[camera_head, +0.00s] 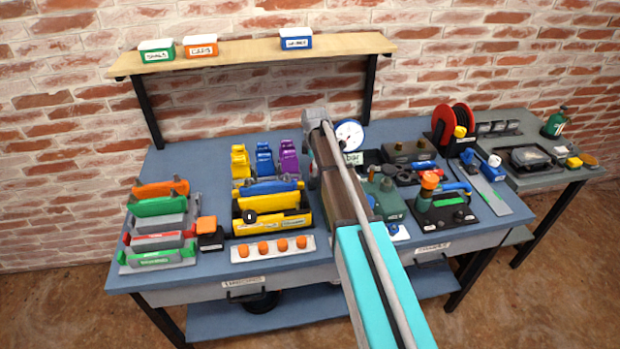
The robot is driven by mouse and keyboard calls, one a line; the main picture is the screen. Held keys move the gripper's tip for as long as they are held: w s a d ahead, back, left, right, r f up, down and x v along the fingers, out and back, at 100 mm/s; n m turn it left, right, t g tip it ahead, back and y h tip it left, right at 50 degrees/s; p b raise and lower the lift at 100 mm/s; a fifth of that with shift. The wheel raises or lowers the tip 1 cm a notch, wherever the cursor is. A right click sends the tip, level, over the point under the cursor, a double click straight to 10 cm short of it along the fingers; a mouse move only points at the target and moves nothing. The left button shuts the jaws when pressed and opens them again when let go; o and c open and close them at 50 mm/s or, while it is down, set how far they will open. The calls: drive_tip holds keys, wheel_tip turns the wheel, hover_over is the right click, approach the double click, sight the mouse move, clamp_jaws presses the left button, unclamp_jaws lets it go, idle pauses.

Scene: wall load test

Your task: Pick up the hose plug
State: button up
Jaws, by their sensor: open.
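I cannot tell for certain which thing is the hose plug. A red hose reel (441,124) stands at the back right of the blue bench (189,154). A small yellow piece (460,131) sits at its right side and may be the plug, but it is too small to be sure. My arm reaches from the bottom edge up across the middle of the bench, left of the reel. My gripper's fingers cannot be made out; the arm's far end hides that spot.
A rack of green, red and grey tools (160,258) and a yellow tool tray (271,228) are at left. A dial gauge (349,134) stands behind my arm. Several small devices crowd the right side. A wooden shelf (245,53) is above.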

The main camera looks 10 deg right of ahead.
drive_tip(key=shift+f, duration=0.35)
idle(0.4)
clamp_jaws()
